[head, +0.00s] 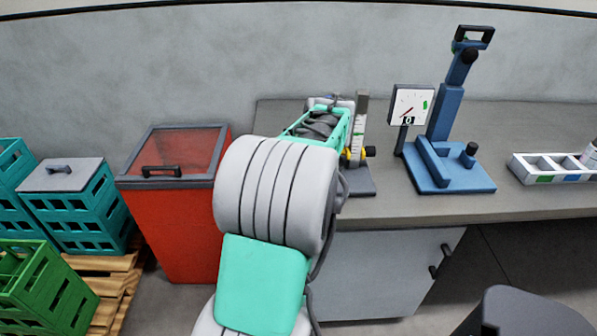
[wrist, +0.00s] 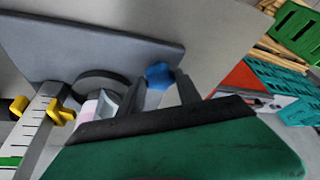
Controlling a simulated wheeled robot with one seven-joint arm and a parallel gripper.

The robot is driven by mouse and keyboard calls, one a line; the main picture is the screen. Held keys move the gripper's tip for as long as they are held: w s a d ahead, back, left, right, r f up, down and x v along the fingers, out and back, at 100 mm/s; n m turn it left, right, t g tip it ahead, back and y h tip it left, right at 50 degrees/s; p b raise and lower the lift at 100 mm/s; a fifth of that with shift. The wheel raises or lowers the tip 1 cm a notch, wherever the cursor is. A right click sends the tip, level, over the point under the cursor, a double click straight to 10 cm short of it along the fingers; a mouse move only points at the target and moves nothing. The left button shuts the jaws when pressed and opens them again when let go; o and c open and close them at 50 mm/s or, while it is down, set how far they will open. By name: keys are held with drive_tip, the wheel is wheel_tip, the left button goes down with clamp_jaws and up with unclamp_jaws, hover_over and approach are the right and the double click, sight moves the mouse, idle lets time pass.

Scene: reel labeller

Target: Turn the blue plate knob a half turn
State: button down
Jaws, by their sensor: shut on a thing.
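The blue plate knob (wrist: 160,76) shows in the wrist view as a small lobed blue knob. My gripper (wrist: 160,84) is shut on the knob, with one dark finger on each side of it. In the head view my arm hides the knob and the gripper's fingers. The labeller's grey base plate (head: 358,182) shows partly behind my arm in the head view. Its upright scale bar (head: 360,125) with yellow clamps (wrist: 61,112) stands beside the gripper. A dark round disc (wrist: 102,84) lies left of the knob in the wrist view.
A blue stand (head: 450,165) with a dial (head: 410,104) stands right of the labeller on the grey bench (head: 540,125). A white compartment tray (head: 545,168) is at the far right. A red bin (head: 180,235) and teal crates (head: 85,220) stand left of the bench.

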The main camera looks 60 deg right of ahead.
drive_tip(key=n, duration=0.2)
drive_tip(key=n+y+p, duration=0.1)
drive_tip(key=shift+s+d+r+n+t, duration=0.1)
drive_tip(key=shift+d+n+t, duration=0.1)
drive_tip(key=shift+n+t, duration=0.15)
drive_tip(key=shift+d+n+y+p, duration=0.15)
drive_tip(key=shift+n+y+p, duration=0.85)
drive_tip(key=shift+n, duration=0.95)
drive_tip(key=c, duration=0.8)
unclamp_jaws()
drive_tip(key=shift+c, duration=0.2)
drive_tip(key=p+v, duration=0.1)
drive_tip(key=v, duration=0.6)
drive_tip(key=shift+s+r+p, duration=0.2)
drive_tip(key=shift+r+p, duration=0.1)
drive_tip(key=shift+p, duration=0.05)
